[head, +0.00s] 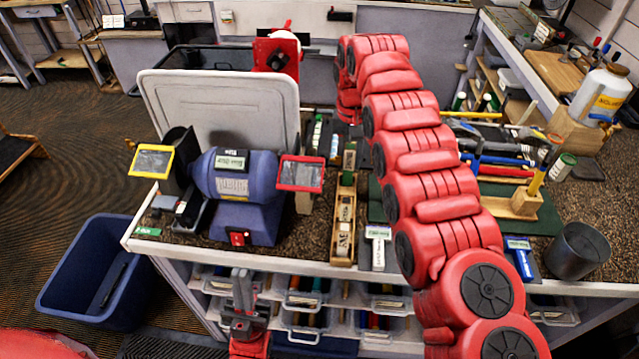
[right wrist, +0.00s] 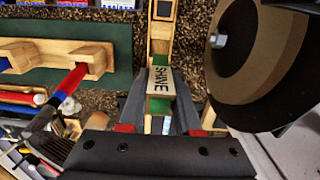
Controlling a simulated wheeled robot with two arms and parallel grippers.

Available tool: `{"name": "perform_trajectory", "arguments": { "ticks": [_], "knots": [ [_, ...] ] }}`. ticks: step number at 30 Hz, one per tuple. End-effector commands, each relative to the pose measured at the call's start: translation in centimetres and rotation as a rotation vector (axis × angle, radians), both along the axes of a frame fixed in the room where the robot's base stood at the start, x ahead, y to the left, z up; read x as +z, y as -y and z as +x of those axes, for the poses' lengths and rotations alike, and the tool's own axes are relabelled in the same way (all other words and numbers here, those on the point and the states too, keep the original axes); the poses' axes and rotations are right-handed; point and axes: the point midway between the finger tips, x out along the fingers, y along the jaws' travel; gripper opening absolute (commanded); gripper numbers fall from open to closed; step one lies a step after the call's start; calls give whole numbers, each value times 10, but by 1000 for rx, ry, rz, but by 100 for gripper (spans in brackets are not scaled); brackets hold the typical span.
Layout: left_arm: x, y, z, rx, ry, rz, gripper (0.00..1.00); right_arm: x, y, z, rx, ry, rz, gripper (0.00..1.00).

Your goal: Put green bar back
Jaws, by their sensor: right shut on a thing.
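The green bar (right wrist: 159,104) with a cream label reading "SHINE" is between the fingers of my right gripper (right wrist: 160,108) in the right wrist view. The gripper is shut on it. The wooden rack (right wrist: 162,38) runs along the same line just beyond the bar; I cannot tell whether the bar touches it. In the head view the rack (head: 334,240) lies on the bench and holds labelled blocks. My right arm reaches over the bench there, and its gripper is hard to make out. My left gripper (head: 243,280) is low in front of the bench, away from the rack; its finger gap is unclear.
A blue bench grinder (head: 236,178) with yellow- and red-framed shields stands left of the rack. A dark round wheel (right wrist: 258,60) is close right of my right gripper. A wooden holder (right wrist: 92,57) with a red-handled tool is left. A dark cup (head: 578,252) stands at the right.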

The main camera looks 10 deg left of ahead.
Motion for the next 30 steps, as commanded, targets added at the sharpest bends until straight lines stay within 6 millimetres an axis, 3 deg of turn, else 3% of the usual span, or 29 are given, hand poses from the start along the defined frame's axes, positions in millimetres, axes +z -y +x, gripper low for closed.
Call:
{"name": "perform_trajectory", "arguments": {
  "ticks": [8, 24, 30],
  "knots": [
    [1, 0, 0, 0, 0, 0, 0, -27, 3, 1, -3, 1, 1, 0],
    [32, 0, 0, 0, 0, 0, 0, -94, 0, -1, 0, -2, 0, 0],
    [30, 0, 0, 0, 0, 0, 0, -100, 1, 0, 0, 2, -1, 0]
  ]
}}
